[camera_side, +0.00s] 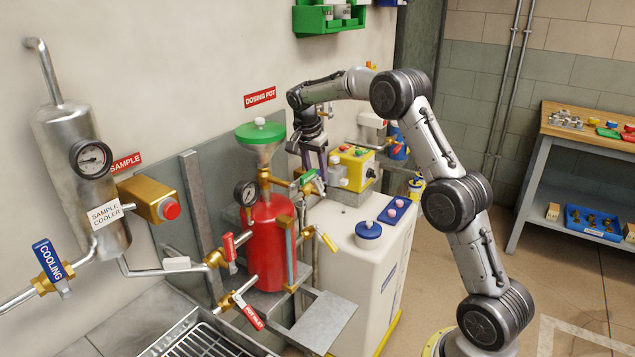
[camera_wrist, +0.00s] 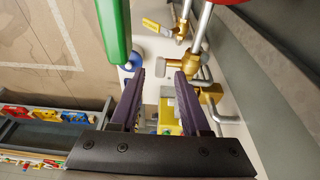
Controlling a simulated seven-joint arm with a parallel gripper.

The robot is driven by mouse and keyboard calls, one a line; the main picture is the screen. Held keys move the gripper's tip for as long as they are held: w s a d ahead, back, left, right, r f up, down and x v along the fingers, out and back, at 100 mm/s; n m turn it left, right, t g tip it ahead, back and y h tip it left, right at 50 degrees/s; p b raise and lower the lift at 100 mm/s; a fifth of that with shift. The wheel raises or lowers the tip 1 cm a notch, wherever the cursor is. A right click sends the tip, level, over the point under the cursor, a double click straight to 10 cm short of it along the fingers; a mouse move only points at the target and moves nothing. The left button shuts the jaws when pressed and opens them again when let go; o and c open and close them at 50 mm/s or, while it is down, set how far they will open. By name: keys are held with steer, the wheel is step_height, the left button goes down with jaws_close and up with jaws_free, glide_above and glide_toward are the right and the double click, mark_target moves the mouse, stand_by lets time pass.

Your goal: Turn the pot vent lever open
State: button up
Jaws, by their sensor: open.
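A green lever (camera_side: 308,177) sits on the brass pipework at the upper right of the red dosing pot (camera_side: 265,240). I take it as the pot vent lever, but its label is too small to read. In the wrist view the green lever (camera_wrist: 113,30) is large and close, beside the left finger's tip and not between the fingers. My gripper (camera_side: 314,174) points down at the lever in the side view. In the wrist view my gripper (camera_wrist: 161,75) is open, its two purple fingers apart with nothing held. Whether a finger touches the lever is unclear.
A yellow lever (camera_side: 328,240), a red lever (camera_side: 230,247) and the red pot inlet lever (camera_side: 250,315) surround the pot. A pressure gauge (camera_side: 246,193) is at its left. A white tank (camera_side: 345,260) and yellow box (camera_side: 353,167) stand close on the right.

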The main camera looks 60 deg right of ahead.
steer(key=shift+r, duration=2.65)
